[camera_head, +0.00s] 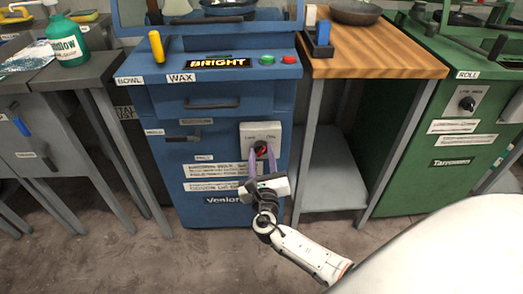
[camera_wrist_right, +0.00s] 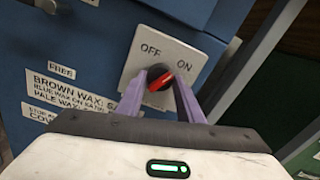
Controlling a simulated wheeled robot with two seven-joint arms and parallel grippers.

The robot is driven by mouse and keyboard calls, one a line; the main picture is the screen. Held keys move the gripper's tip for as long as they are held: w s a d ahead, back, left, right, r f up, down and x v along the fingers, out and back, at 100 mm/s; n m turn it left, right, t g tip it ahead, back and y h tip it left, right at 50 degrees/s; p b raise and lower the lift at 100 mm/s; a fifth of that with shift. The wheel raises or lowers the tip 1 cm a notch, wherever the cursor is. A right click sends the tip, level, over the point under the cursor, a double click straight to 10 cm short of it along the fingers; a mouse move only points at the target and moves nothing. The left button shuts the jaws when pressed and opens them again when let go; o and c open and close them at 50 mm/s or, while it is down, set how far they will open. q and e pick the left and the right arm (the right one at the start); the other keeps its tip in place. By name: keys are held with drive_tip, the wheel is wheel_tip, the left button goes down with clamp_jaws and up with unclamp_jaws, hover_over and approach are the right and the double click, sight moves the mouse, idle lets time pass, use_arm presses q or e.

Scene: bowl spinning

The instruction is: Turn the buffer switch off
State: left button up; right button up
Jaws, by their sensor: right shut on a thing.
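The buffer switch is a black rotary knob with a red pointer (camera_wrist_right: 160,77) on a light grey plate (camera_wrist_right: 143,62), lettered OFF at the left and ON at the right. In the right wrist view the red bar slants up to the right, roughly towards ON. In the head view the knob (camera_head: 261,148) is on the front of the blue machine (camera_head: 220,135). My right gripper (camera_head: 262,152) has its purple fingers on either side of the knob, shut on it; it also shows in the right wrist view (camera_wrist_right: 160,84). My left gripper is out of view.
A green button (camera_head: 267,60), a red button (camera_head: 288,60) and a yellow handle (camera_head: 156,46) are on the machine's top. A wooden-topped table (camera_head: 400,60) stands to the right, before a green machine (camera_head: 450,110) with another knob. A grey bench (camera_head: 80,68) stands left.

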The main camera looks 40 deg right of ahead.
drive_tip(key=shift+r+n+p, duration=0.25)
drive_tip(key=shift+n+p, duration=0.5)
drive_tip(key=shift+n, duration=0.15)
drive_tip(key=n+p, duration=0.2)
drive_tip(key=shift+n, duration=0.4)
drive_tip(key=shift+n+p, duration=0.75)
drive_tip(key=shift+n, duration=0.15)
drive_tip(key=n+p, duration=0.2)
drive_tip(key=n, duration=0.1)
drive_tip(key=shift+d+n, duration=0.1)
drive_tip(key=shift+n, duration=0.2)
drive_tip(key=shift+f+n+p, duration=0.1)
drive_tip(key=shift+n+p, duration=0.6)
drive_tip(key=shift+n, duration=0.5)
drive_tip(key=shift+s+n+p, duration=0.1)
drive_tip(key=shift+n+p, duration=0.35)
drive_tip(key=shift+n, duration=0.55)
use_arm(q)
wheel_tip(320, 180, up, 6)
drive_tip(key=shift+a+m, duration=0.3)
use_arm(e)
drive_tip(key=shift+f+n, duration=0.1)
drive_tip(key=shift+n, duration=0.2)
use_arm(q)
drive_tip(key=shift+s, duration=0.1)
